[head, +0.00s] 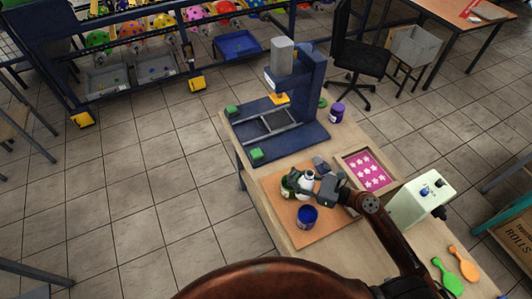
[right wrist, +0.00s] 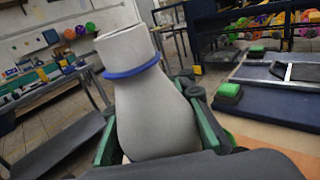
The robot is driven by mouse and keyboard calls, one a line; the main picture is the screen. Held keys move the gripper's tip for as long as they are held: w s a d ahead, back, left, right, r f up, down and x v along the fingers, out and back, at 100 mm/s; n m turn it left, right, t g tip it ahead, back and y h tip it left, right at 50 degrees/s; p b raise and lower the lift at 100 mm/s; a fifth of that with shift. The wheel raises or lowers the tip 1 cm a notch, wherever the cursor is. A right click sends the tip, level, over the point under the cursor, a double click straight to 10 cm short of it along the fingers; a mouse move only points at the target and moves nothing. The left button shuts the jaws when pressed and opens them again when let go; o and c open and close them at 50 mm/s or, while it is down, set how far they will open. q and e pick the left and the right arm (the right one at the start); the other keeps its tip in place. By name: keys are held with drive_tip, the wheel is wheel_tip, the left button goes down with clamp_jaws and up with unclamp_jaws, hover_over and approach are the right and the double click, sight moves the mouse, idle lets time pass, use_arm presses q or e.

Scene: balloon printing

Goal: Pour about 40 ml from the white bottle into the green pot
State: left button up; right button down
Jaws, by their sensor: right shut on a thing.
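The white bottle (head: 307,177) is in my right gripper (head: 311,182), above or on the brown board. In the right wrist view the bottle (right wrist: 155,105) has a blue ring below its top and leans slightly left, with the green-edged fingers (right wrist: 160,138) on both sides of it. A dark green shape that looks like the green pot (head: 288,184) is close to the bottle's left, partly hidden by the bottle and gripper. I cannot see its opening clearly or tell whether the bottle touches it. My left gripper is not in view.
A dark blue pot (head: 307,215) stands on the brown board (head: 283,213), just in front of the gripper. A blue press (head: 308,85) stands behind, with a purple pot (head: 337,112) beside it. A pink patterned tray (head: 368,170) and a pale control box (head: 421,200) are to the right.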

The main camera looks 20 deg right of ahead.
use_arm(q)
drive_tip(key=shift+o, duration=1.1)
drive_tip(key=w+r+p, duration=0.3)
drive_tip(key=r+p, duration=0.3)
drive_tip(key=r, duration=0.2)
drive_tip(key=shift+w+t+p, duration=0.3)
drive_tip(key=shift+p, duration=0.1)
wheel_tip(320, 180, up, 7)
drive_tip(key=p, duration=0.7)
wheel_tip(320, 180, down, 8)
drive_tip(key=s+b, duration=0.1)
drive_tip(key=b, duration=0.7)
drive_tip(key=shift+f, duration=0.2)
use_arm(e)
drive_tip(key=w+d+f+n+t+h, duration=0.1)
drive_tip(key=w+d+n+t+h, duration=0.2)
drive_tip(key=w, duration=0.8)
drive_tip(key=d+t+h, duration=0.2)
drive_tip(key=d+h, duration=0.1)
drive_tip(key=h, duration=0.1)
drive_tip(key=shift+w+f+n, duration=0.3)
drive_tip(key=shift+f+n, duration=0.05)
drive_tip(key=shift+n, duration=0.05)
